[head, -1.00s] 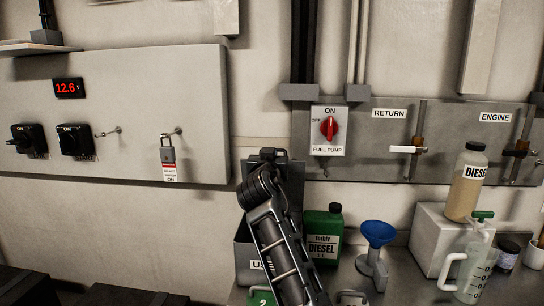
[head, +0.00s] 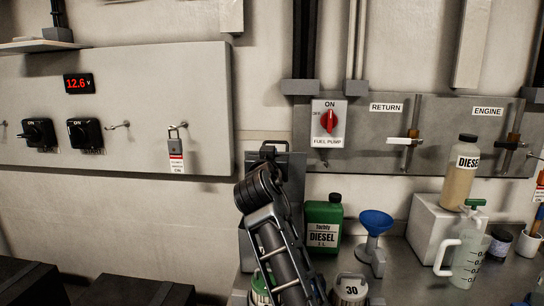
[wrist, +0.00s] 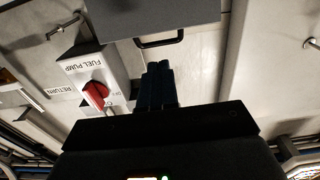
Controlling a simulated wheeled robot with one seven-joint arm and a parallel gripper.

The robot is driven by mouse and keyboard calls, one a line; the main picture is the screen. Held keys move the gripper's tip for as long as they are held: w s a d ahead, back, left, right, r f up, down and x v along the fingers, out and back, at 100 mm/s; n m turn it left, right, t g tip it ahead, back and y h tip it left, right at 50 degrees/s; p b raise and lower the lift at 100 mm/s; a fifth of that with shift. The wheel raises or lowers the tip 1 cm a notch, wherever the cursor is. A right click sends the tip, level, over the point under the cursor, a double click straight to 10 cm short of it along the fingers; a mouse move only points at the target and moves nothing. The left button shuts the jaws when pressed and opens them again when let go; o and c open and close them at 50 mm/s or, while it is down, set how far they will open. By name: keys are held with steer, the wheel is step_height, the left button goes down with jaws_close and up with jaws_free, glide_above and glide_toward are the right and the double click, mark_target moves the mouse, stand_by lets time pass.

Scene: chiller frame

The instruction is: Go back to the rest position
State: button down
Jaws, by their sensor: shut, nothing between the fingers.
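My gripper (wrist: 158,84) shows in the wrist view with its dark fingers together and nothing between them. It points toward the wall panels, with the fuel pump switch (wrist: 97,94) to its left in that picture. In the head view my arm rises from the bottom centre and bends at its upper end; the fingers cannot be made out there. The arm stands left of the green diesel can (head: 322,222) and in front of a grey box, which it partly hides. The fuel pump switch (head: 328,122) has a red knob on a white plate.
The bench holds a blue funnel (head: 375,224), a clear jug (head: 468,256) and a diesel bottle (head: 461,172) on a white block (head: 432,225). A grey panel (head: 130,150) with black switches and a hanging padlock (head: 176,148) is at left. Dark boxes stand lower left.

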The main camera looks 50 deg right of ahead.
steer(key=b+v, duration=0.1)
steer(key=v, duration=0.6)
steer(key=shift+r, duration=0.1)
steer(key=s+a+f+n+t+y, duration=0.1)
steer(key=s+a+f+n+y, duration=0.2)
steer(key=s+a+f, duration=0.4)
steer(key=s+a+f+n+t+y, duration=0.2)
steer(key=s+a+f+n+y, duration=0.15)
steer(key=f, duration=0.55)
steer(key=s+a+f+n+t+y, duration=0.1)
steer(key=s+a+f+n+y, duration=0.25)
steer(key=s+f, duration=0.35)
steer(key=s+a+y, duration=0.2)
steer(key=s+a, duration=0.2)
steer(key=s, duration=0.9)
steer(key=s+a+r+y, duration=0.1)
steer(key=s+a, duration=0.4)
steer(key=s, duration=0.8)
steer(key=shift+a+r+n+y, duration=0.15)
steer(key=shift+r+n+y, duration=0.2)
steer(key=shift+y, duration=0.45)
